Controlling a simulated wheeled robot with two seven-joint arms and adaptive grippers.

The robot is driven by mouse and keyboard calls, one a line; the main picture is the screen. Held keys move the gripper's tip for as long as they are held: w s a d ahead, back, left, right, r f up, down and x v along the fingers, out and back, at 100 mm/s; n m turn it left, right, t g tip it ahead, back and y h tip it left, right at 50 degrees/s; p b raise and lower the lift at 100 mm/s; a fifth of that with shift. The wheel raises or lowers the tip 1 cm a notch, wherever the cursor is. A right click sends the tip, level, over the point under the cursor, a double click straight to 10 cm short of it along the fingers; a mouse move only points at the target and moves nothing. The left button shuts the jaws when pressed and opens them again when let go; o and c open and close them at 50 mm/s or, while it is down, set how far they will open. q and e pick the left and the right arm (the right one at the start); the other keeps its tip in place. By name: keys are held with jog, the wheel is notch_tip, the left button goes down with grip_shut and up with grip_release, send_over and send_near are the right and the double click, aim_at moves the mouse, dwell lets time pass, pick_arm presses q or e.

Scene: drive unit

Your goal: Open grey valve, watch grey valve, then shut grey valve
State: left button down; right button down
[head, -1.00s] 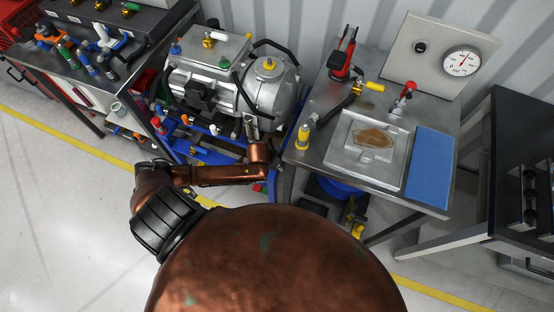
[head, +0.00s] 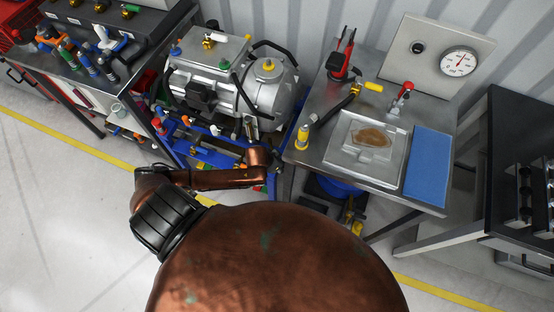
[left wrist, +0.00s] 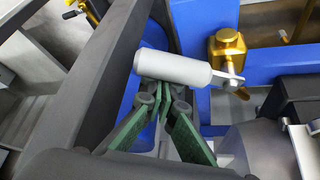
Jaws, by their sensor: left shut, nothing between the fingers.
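The grey valve shows in the left wrist view as a pale grey cylindrical handle (left wrist: 175,67) joined by a small metal bracket to a brass body (left wrist: 228,50) on a blue frame. The handle lies nearly level, tilted slightly down to the right. My left gripper (left wrist: 153,88) has its green-padded fingers closed together, with the tips at the handle's underside near its left end. The handle is not between the fingers; whether the tips touch it I cannot tell. In the head view my left gripper (head: 250,128) is small beside the blue frame. My right gripper is not in view.
A silver motor unit (head: 235,85) sits on the blue frame (head: 205,155). A dark beam (left wrist: 95,80) runs close left of the gripper. A steel bench (head: 315,150) with a pressure gauge (head: 459,62) stands to the right. Open floor (head: 60,200) lies at the left.

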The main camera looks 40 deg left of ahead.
pick_arm(q)
jog(key=shift+s+d+p, duration=0.25)
jog(key=shift+s+p, duration=0.1)
jog(key=shift+s, duration=0.15)
jog(key=shift+s+d+p, duration=0.25)
jog(key=shift+s+p, duration=0.05)
jog(key=shift+s, duration=0.15)
jog(key=shift+a+f, duration=0.1)
jog(key=shift+a, duration=0.05)
jog(key=shift+s+a+r+p, duration=0.2)
jog(key=shift+s+a+p, duration=0.15)
jog(key=shift+s+p, duration=0.35)
jog(key=shift+w+f, duration=0.1)
jog(key=shift+w, duration=0.05)
jog(key=shift+w+d, duration=0.2)
jog(key=shift+w, duration=0.45)
jog(key=p+v, duration=0.2)
jog(key=p, duration=0.1)
jog(key=w+p+v, duration=0.1)
jog(key=p+v, duration=0.4)
jog(key=p, duration=0.1)
jog(key=shift+d+r, duration=0.15)
jog(key=shift+r, duration=0.6)
jog(key=shift+f, duration=0.1)
